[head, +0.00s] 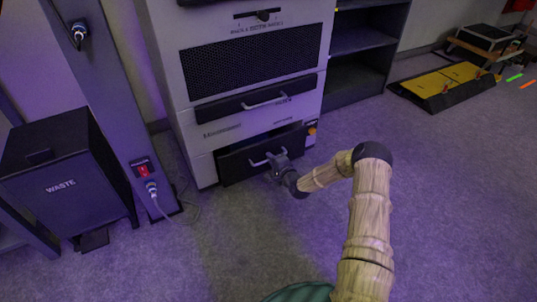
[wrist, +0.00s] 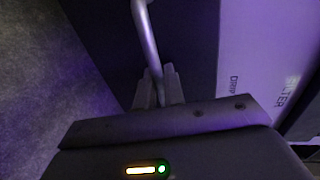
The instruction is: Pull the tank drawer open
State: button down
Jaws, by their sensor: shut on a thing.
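The tall light-grey machine (head: 250,75) has a low dark drawer (head: 238,164) with a silver bar handle (head: 259,163). The drawer front seems to stand out a little from the machine's face. I cannot read a tank label on it. My gripper (head: 276,163) is at the right part of this handle. In the wrist view, the fingers of my gripper (wrist: 158,90) are shut around the silver bar (wrist: 146,35), with the dark drawer front behind it. The gripper hides part of the handle.
Another dark drawer (head: 230,109) with its own bar handle sits above, shut. Black shelves (head: 365,45) stand right. A yellow-topped platform (head: 440,82) lies far right. The carpet before the machine is clear.

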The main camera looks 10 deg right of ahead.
jog(key=f+p+v, duration=0.1)
jog(key=p+v, duration=0.2)
jog(key=v, duration=0.6)
jog(key=f+p+v, duration=0.2)
jog(key=p+v, duration=0.2)
jog(key=v, duration=0.5)
jog(key=s+f+p+v, duration=0.1)
jog(key=f+p+v, duration=0.1)
jog(key=v, duration=0.8)
jog(key=shift+d+f+p, duration=0.25)
jog(key=shift+p, duration=0.55)
jog(key=shift+s, duration=0.1)
jog(key=c, duration=1.6)
grip_release()
jog(key=shift+c, duration=0.2)
jog(key=p+v, duration=0.5)
jog(key=v, duration=1.2)
jog(key=shift+s+p, duration=0.2)
jog(key=shift+p, duration=0.15)
jog(key=shift+d, duration=0.1)
